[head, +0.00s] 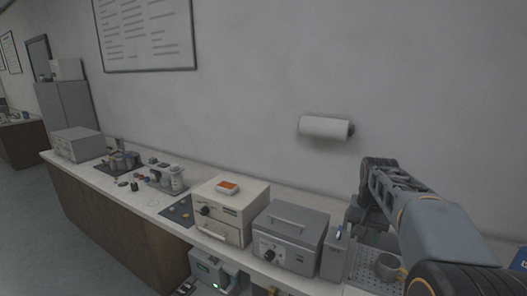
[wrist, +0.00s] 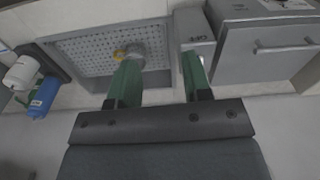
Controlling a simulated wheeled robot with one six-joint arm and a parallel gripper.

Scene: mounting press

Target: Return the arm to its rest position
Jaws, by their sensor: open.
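My arm (head: 430,225) reaches in from the lower right of the head view, over the right end of the bench. My gripper (wrist: 161,68) shows in the wrist view with its two green fingers spread apart and nothing between them. Beyond the fingers is a perforated tray (wrist: 85,53). My gripper's fingers cannot be made out in the head view.
A grey box with a handle (head: 291,236) stands left of my arm, also in the wrist view (wrist: 270,52). Left of it is a cream box (head: 230,205). A paper roll (head: 326,127) hangs on the wall. A blue bottle (wrist: 44,97) is left of the tray.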

